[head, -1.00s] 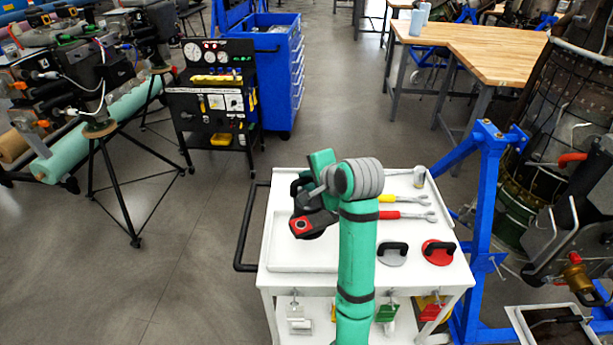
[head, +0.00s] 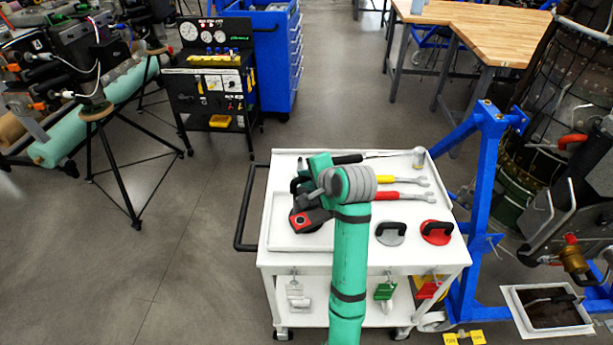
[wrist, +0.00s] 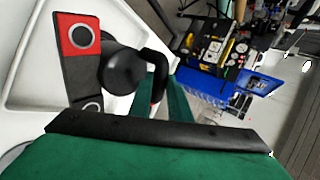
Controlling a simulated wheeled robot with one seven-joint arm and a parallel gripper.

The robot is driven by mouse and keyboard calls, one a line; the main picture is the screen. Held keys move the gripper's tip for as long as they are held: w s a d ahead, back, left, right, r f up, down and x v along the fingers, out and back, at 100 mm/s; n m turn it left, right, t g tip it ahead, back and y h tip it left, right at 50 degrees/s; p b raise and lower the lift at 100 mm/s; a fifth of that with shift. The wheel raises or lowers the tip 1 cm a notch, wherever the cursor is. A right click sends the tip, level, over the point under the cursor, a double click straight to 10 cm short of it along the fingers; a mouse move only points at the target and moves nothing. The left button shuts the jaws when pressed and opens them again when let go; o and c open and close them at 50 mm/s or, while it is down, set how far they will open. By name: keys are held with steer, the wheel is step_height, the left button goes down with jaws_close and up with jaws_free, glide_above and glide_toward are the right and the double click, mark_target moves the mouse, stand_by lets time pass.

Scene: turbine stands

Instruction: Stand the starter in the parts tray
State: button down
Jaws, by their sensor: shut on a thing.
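The starter (head: 311,219), a dark part with a red square end and a round hole, hangs at my gripper over the left of the cart top. In the wrist view, its red and dark-grey plate (wrist: 80,62), black barrel and curved black handle show close up. My gripper (head: 308,192) is shut on the starter; my own wrist hides part of the grip. The parts tray (head: 290,241) is a shallow white tray on the cart's left side. The starter is over it; I cannot tell whether it touches the tray floor.
The white cart (head: 400,261) also holds a red-handled wrench (head: 400,196), a yellow-handled wrench (head: 405,181), a grey suction cup (head: 391,233), a red one (head: 437,232) and a metal cup (head: 419,157). A blue stand (head: 484,200) is close at the right. Open floor lies left.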

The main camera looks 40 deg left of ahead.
steer(key=shift+r, duration=0.1)
stand_by(0.3)
steer(key=c, duration=1.6)
jaws_free()
steer(key=shift+o, duration=1)
steer(key=shift+f, duration=0.25)
steer(key=shift+r, duration=0.15)
steer(key=v, duration=0.7)
